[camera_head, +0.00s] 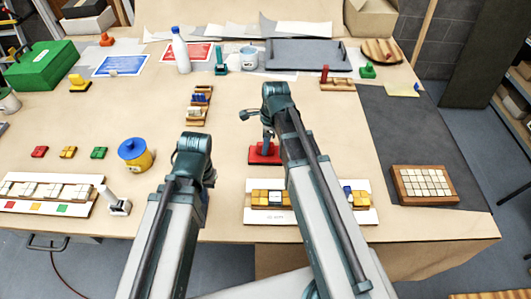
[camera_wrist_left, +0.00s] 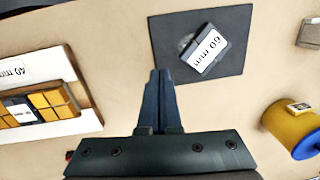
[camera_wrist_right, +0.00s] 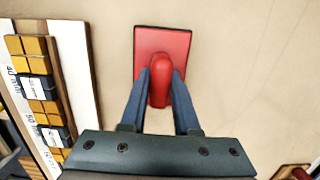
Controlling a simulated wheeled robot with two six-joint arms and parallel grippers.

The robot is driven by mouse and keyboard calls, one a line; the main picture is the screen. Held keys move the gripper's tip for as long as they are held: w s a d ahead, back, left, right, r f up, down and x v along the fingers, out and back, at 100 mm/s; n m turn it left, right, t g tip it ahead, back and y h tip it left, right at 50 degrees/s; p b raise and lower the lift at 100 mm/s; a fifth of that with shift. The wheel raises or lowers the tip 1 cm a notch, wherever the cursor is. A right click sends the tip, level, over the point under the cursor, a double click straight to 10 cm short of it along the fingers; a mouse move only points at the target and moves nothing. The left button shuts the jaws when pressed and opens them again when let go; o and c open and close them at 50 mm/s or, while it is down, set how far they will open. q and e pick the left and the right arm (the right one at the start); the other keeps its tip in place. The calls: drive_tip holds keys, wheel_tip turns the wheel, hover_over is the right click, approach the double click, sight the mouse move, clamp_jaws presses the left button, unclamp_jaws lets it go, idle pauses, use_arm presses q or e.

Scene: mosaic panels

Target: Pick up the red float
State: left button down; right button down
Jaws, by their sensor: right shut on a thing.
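The red float (camera_wrist_right: 180,47) has a flat rectangular plate and a rounded red handle. My right gripper (camera_wrist_right: 160,75) has a finger on each side of that handle and is shut on it. In the head view the red float (camera_head: 257,155) shows under my right gripper, behind the mosaic strip and partly covered by my arm. It appears level, at or very near the table top; I cannot tell whether it touches. My left gripper (camera_wrist_left: 159,75) has its fingers together, shut and empty, above the table to the left.
A mosaic strip (camera_head: 350,214) on a white board lies in front of the float. A dark square plate with a 60 mm label (camera_wrist_left: 232,25) lies ahead of my left gripper. A blue-lidded yellow pot (camera_head: 138,160) stands left. A tiled wooden tray (camera_head: 395,190) lies right.

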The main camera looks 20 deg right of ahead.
idle(0.4)
